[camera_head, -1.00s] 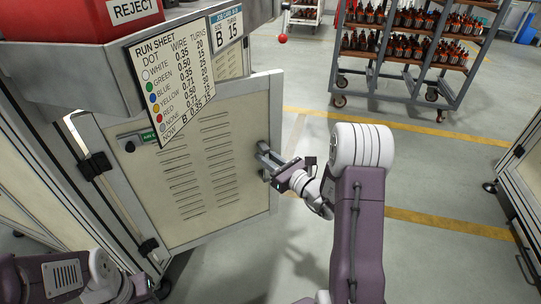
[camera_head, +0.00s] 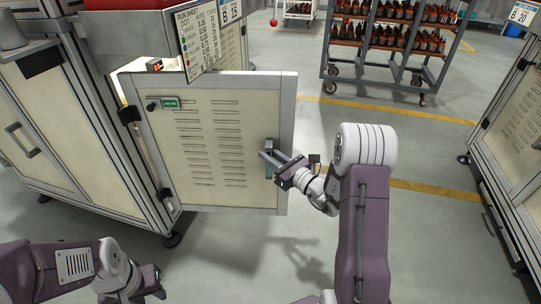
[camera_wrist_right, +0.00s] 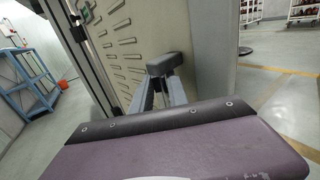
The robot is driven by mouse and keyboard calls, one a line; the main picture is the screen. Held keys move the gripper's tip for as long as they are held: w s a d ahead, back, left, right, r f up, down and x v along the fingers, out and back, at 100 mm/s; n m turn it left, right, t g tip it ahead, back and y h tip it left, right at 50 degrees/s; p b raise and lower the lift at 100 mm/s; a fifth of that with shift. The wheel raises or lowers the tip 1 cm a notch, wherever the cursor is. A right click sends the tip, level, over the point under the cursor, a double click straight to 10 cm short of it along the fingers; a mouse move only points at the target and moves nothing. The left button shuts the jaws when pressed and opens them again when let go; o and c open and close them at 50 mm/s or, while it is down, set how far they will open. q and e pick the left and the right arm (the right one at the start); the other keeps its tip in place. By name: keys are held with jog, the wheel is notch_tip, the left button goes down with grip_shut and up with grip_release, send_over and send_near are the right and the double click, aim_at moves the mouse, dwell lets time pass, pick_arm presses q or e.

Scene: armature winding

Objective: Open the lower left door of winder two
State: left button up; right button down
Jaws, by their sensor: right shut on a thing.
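The cream vented door (camera_head: 215,125) of the winder stands swung out from the cabinet, hinged along its left edge. It has a green label and a small black knob at its upper left. My right gripper (camera_head: 272,160) is shut on the door handle (camera_head: 268,146) near the door's free right edge. In the right wrist view the handle (camera_wrist_right: 165,63) sits at the fingers, in front of the vented panel (camera_wrist_right: 135,40). My left gripper (camera_head: 150,286) hangs low at the left, in front of the cabinet and touching nothing; its finger gap is unclear.
The winder cabinet (camera_head: 60,130) fills the left, with a run sheet (camera_head: 198,38) hanging above the door. Another cabinet (camera_head: 515,130) is at the right. The floor around my right arm is clear.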

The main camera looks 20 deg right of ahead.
jog(key=shift+a, duration=0.15)
jog(key=c, duration=1.3)
grip_release()
jog(key=shift+s, duration=0.25)
jog(key=p+v, duration=0.3)
jog(key=v, duration=0.5)
jog(key=shift+s, duration=0.25)
